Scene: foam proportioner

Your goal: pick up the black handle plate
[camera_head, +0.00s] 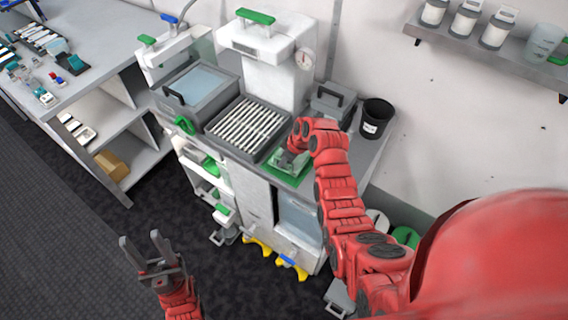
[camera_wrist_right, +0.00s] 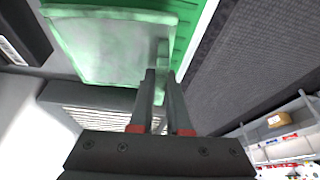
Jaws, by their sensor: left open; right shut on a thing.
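My right gripper (camera_head: 294,151) is low over the green mat at the right end of the counter. In the right wrist view its fingers (camera_wrist_right: 161,74) are closed on the upright grip of a pale, greenish-grey plate (camera_wrist_right: 110,45). The plate is over the green surface; I cannot tell whether it touches it. A black handle (camera_head: 174,96) shows on the grey basin (camera_head: 190,105) at the left. My left gripper (camera_head: 139,238) is open and empty above the dark floor, away from the counter.
A slatted grey tray (camera_head: 245,126) lies between the basin and my right gripper. A grey box with a black handle (camera_head: 331,104) and a black cup (camera_head: 375,119) stand behind my right arm. A white column with a gauge (camera_head: 265,60) rises behind. Floor at the lower left is clear.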

